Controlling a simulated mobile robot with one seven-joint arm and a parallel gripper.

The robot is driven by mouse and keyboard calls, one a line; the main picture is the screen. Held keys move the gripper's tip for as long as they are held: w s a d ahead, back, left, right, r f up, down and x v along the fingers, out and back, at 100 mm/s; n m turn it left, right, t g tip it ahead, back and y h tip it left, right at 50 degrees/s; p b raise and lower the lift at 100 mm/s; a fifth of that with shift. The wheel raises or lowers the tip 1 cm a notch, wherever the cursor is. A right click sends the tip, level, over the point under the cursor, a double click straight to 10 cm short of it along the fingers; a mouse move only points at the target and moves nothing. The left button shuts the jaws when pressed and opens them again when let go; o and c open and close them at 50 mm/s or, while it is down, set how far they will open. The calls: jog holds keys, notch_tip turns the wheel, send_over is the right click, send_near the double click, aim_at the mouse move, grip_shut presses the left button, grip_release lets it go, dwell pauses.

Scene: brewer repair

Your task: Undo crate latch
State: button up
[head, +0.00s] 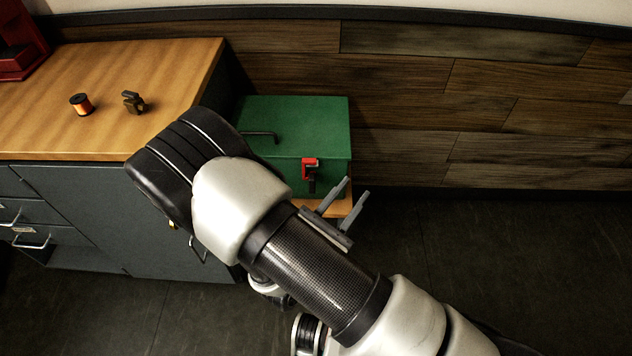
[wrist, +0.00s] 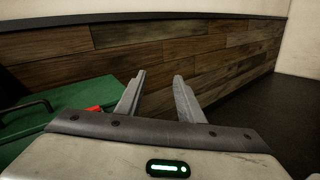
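A green crate (head: 300,125) with a closed lid stands on a low wooden surface (head: 339,208) beside the cabinet. Its red latch (head: 310,165) is on the front face, with a dark lower part below the red piece. I cannot tell for sure whether the latch is fastened. My gripper (head: 357,187) is just right of and in front of the crate, with its two grey fingers apart and nothing between them. In the wrist view, the open gripper (wrist: 158,75) points toward the wood wall; the green crate (wrist: 85,95) and a bit of the red latch (wrist: 94,109) show at left.
A wood-topped cabinet (head: 150,60) with grey drawers stands at left, bearing an orange spool (head: 81,104) and a small dark clamp-like object (head: 133,102). A red object (head: 20,40) is at the far left corner. A plank wall (head: 480,100) closes the back. The floor at right is clear.

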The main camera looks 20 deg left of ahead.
aim_at(312, 184)
jog(key=s+a+f+n+y+b, duration=0.1)
jog(key=s+a+f+n+y, duration=0.3)
jog(key=f, duration=0.3)
jog(key=s+a+f+n+y+b, duration=0.2)
jog(key=a+f+n+y, duration=0.3)
jog(key=f, duration=0.3)
jog(key=shift+y, duration=0.8)
jog(key=x, duration=0.5)
jog(key=b+x, duration=0.1)
jog(key=x, duration=0.5)
jog(key=d+b+x, duration=0.1)
jog(key=x, duration=0.5)
jog(key=shift+w+r, duration=0.25)
jog(key=shift+r, duration=0.1)
grip_shut()
